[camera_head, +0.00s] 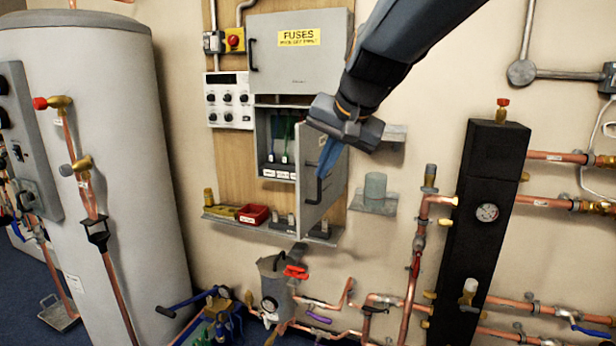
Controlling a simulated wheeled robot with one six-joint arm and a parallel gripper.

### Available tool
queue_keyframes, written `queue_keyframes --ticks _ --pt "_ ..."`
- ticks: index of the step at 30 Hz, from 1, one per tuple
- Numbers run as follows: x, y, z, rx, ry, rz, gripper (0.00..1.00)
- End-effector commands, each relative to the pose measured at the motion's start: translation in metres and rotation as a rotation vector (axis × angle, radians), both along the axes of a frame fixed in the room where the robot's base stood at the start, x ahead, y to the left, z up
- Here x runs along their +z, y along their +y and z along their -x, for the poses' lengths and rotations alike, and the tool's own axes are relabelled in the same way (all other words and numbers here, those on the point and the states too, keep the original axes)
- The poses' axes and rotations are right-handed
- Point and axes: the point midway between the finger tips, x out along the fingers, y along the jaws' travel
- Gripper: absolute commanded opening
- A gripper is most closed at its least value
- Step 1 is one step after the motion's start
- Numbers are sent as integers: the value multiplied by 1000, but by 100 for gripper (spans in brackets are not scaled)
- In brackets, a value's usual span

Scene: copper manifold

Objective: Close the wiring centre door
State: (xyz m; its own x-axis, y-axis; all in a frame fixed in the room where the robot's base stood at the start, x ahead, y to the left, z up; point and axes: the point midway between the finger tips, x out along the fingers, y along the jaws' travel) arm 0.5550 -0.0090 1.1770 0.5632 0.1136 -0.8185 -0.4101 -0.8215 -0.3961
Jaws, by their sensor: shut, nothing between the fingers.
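The wiring centre (277,140) is the grey box on the wooden board, below the fuses box. Its grey door (312,190) is hinged on the right and stands open, swung out towards me, with a dark handle near its free edge. Wires and labelled terminals show inside the box. My gripper (326,172) comes down from the upper right, with its blue fingers shut. The fingers are in front of the door's upper part, close to the handle. I cannot tell whether they touch the door.
The fuses box (297,55) above has its door shut. A large grey cylinder (100,140) stands at the left. A black column (482,215) with copper pipes stands at the right.

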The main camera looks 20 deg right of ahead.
Motion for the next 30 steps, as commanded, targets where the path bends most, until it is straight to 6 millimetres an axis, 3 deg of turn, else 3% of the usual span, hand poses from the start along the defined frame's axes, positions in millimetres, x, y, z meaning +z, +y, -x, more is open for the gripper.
queue_keyframes --ticks 2,5,19,30 --pt "15 -1 -5 -16 -24 -15 0" --pt "15 0 -10 -23 -29 -22 0" --pt "-44 9 -52 -22 -27 -21 0" --pt "-60 11 -65 -22 -30 -20 0"
